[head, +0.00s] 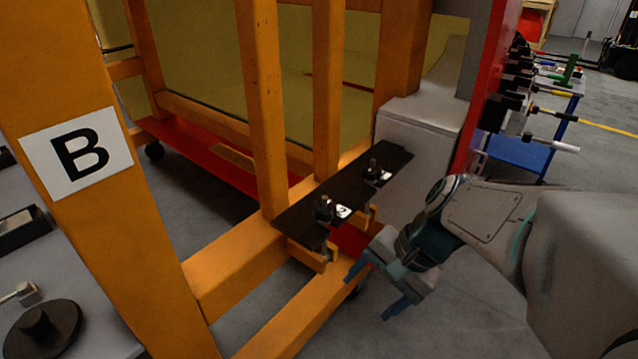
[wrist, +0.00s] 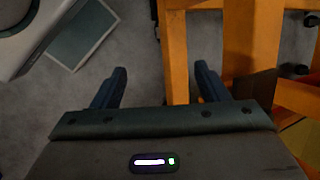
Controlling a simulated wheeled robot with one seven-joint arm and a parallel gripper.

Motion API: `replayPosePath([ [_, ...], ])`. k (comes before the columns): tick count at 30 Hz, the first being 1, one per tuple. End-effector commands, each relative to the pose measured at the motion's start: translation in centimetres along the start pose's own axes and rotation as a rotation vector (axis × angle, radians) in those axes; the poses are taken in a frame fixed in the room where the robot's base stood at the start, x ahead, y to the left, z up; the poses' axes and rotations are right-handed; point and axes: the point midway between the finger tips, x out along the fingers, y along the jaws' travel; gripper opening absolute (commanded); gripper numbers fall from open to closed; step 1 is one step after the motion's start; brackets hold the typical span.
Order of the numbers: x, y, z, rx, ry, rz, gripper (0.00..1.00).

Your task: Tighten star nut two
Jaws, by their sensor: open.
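Two dark star nuts stand upright on a black plate (head: 298,218) fixed to the orange frame in the head view. The nearer star nut (head: 325,208) has a small white label (head: 343,212) beside it, whose mark may be a 2. The farther star nut (head: 373,168) has its own label (head: 385,177), too small to read. My gripper (head: 371,293) is open and empty, below and to the right of the nearer nut, apart from it.
The orange frame (head: 188,165) carries a B sign (head: 77,150) and stands left of my gripper; its bars also show in the wrist view (wrist: 177,55). A grey box (head: 418,125) stands behind the plate. A blue tool rack (head: 522,150) is farther right. Floor below my gripper is clear.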

Motion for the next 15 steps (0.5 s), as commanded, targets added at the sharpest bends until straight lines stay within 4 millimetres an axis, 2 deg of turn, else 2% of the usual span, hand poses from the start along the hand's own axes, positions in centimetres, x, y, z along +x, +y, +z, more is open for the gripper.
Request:
replayPosePath([
  [1,2.1,-0.5,-1.2,0.136,-0.078,-0.07,0.68],
  [6,4.1,-4.6,-4.7,0.545,-0.351,-0.342,0.68],
  [10,3.7,-7.0,-8.7,0.797,-0.555,-0.552,0.68],
  [15,2.0,-8.2,-13.4,0.999,-0.757,-0.763,0.68],
])
